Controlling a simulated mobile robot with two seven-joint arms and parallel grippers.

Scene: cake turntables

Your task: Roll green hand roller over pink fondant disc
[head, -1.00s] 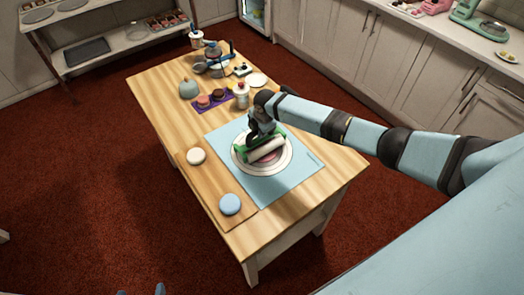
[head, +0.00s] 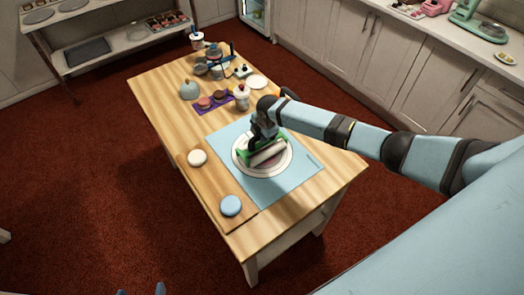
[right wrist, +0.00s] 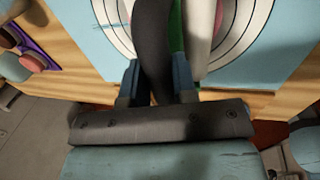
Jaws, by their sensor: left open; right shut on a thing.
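The green hand roller (head: 268,153), with its pale cylinder, is over the middle of a white ringed turntable (head: 240,166) on a light blue mat. My right gripper (head: 263,131) is shut on the roller from above. In the right wrist view, my right gripper (right wrist: 157,80) has blue fingers around its dark handle, with the pale cylinder (right wrist: 198,35) beyond. The pink fondant disc is mostly hidden under the roller; whether the cylinder touches it I cannot tell. My left gripper (head: 141,290) shows only its fingertips, apart and empty, at the bottom edge, away from the table.
A wooden board (head: 208,190) on the table's near left holds a white disc (head: 197,158) and a blue disc (head: 230,206). A purple mat (head: 213,103) with small discs, a white jar (head: 242,97) and other tools stand toward the far end.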

